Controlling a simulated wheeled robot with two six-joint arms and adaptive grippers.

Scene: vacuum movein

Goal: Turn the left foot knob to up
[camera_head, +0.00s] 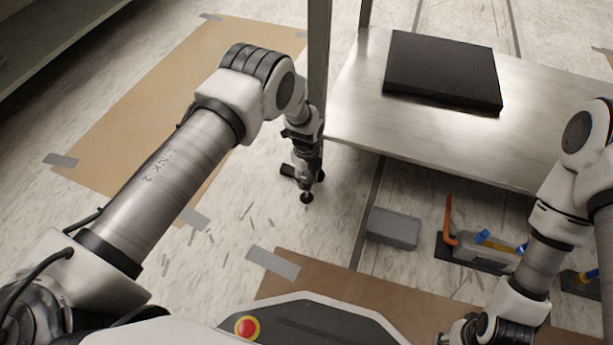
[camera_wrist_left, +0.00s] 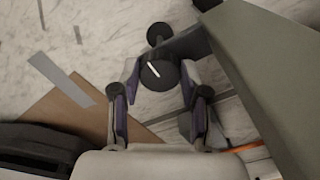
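The black foot knob (camera_wrist_left: 158,72) with a white line on its face is in the left wrist view. A stem joins it to a second dark round piece (camera_wrist_left: 158,33) behind it. My left gripper (camera_wrist_left: 160,80) has its two purple-padded fingers apart, one on each side of the knob. The fingertips are very close to the knob's rim; firm contact is not visible. In the head view my left gripper (camera_head: 306,183) points down near the floor beside the metal post (camera_head: 319,60). My right arm is at the right edge, its gripper not clearly visible.
A steel shelf (camera_head: 360,115) with a black slab (camera_head: 443,72) stands to the right of the post. A grey block (camera_head: 393,228) and tools with an orange handle (camera_head: 449,220) lie on the floor below it. Brown sheets (camera_head: 150,100) are taped to the floor.

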